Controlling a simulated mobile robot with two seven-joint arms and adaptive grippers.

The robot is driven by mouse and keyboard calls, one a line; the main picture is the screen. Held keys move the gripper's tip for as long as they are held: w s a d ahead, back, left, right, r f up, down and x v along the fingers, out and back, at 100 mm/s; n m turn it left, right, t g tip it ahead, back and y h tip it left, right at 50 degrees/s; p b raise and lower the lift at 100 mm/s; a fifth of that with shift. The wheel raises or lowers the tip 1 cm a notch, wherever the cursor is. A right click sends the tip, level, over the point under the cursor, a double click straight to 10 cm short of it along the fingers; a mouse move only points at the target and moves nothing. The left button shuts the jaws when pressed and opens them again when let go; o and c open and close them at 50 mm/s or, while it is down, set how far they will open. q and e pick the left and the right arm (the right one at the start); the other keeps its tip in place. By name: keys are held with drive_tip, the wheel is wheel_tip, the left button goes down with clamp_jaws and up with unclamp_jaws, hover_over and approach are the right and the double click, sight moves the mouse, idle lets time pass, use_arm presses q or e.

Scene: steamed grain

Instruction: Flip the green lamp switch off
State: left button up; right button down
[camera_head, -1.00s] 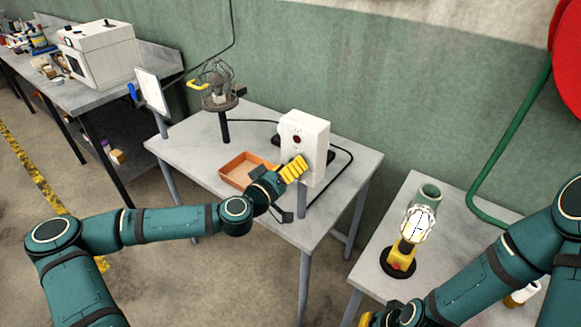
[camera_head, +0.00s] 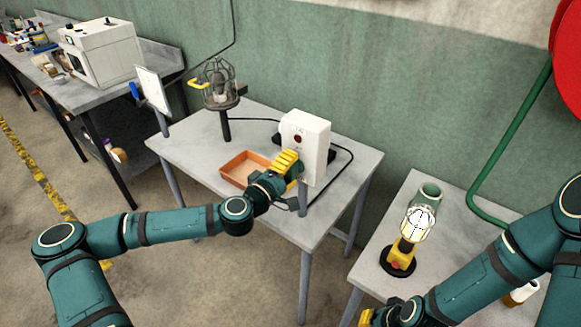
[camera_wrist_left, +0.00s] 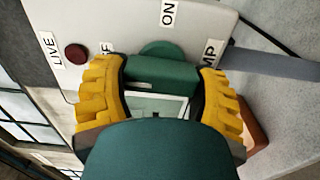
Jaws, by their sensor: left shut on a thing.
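The white switch box (camera_head: 305,138) stands on the middle table, with a dark red round part on its face. In the left wrist view the box (camera_wrist_left: 105,22) carries labels reading LIVE, ON, partly hidden OFF and a cut-off MP. The green switch (camera_wrist_left: 160,68) has a round base on the box and a block-like handle. My left gripper (camera_head: 287,162) is at the box's front face. In the left wrist view its yellow fingers (camera_wrist_left: 160,95) are on either side of the green handle, shut on it. My right gripper (camera_head: 370,317) shows only slightly at the bottom edge.
An orange tray (camera_head: 240,168) lies left of the box. A caged lamp (camera_head: 218,85) stands behind it, looking unlit. A black cable loops around the box.

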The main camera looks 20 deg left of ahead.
use_arm(q)
drive_tip(key=shift+n, duration=0.3)
drive_tip(key=o, duration=1.2)
drive_tip(key=shift+s, duration=0.1)
drive_tip(key=v, duration=0.7)
drive_tip(key=shift+s+a, duration=0.1)
drive_tip(key=shift+s, duration=0.05)
